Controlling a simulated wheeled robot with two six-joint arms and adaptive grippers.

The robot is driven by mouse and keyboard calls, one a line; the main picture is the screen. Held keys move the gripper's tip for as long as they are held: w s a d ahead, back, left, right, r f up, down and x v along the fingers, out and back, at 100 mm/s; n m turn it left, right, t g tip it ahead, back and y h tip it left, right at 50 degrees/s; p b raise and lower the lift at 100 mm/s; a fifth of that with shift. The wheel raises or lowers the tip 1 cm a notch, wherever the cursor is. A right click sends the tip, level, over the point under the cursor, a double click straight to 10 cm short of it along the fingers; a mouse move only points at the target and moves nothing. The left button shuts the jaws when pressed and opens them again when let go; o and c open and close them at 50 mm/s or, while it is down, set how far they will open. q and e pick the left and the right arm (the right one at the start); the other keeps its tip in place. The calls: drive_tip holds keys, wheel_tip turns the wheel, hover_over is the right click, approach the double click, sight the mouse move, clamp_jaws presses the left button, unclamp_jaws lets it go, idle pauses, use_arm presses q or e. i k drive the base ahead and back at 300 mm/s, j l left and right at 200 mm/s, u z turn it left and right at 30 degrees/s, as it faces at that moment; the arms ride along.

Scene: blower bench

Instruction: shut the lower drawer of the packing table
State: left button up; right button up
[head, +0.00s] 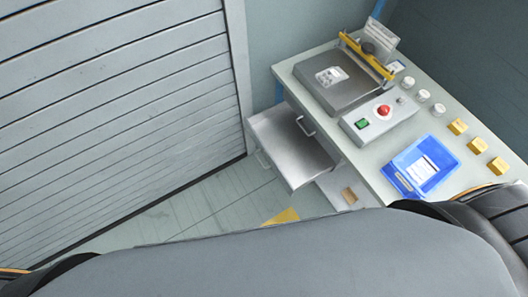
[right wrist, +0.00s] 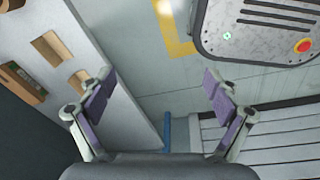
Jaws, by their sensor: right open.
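The packing table (head: 355,155) stands at the right in the head view. Its lower drawer (head: 290,150) is pulled far out to the left and looks empty. A handle (head: 262,160) shows on the drawer's outer front. Another handle (head: 305,126) sits close to the table body, above the drawer. My right gripper (right wrist: 160,92) shows only in the right wrist view, with its purple-padded fingers wide apart and nothing between them. The drawer cannot be made out in that view. My left gripper is in neither view.
A sealing machine (head: 335,80), a control box with a red button (head: 384,111) and a blue bin (head: 420,168) stand on the tabletop. A slatted shutter (head: 110,90) lies left of the drawer, with floor between. A yellow floor marking (head: 283,217) is below the drawer.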

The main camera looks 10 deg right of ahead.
sight(297, 160)
drive_tip(key=k+j, duration=0.1)
drive_tip(key=j, duration=1)
drive_tip(key=k+j, duration=0.15)
drive_tip(key=j, duration=0.4)
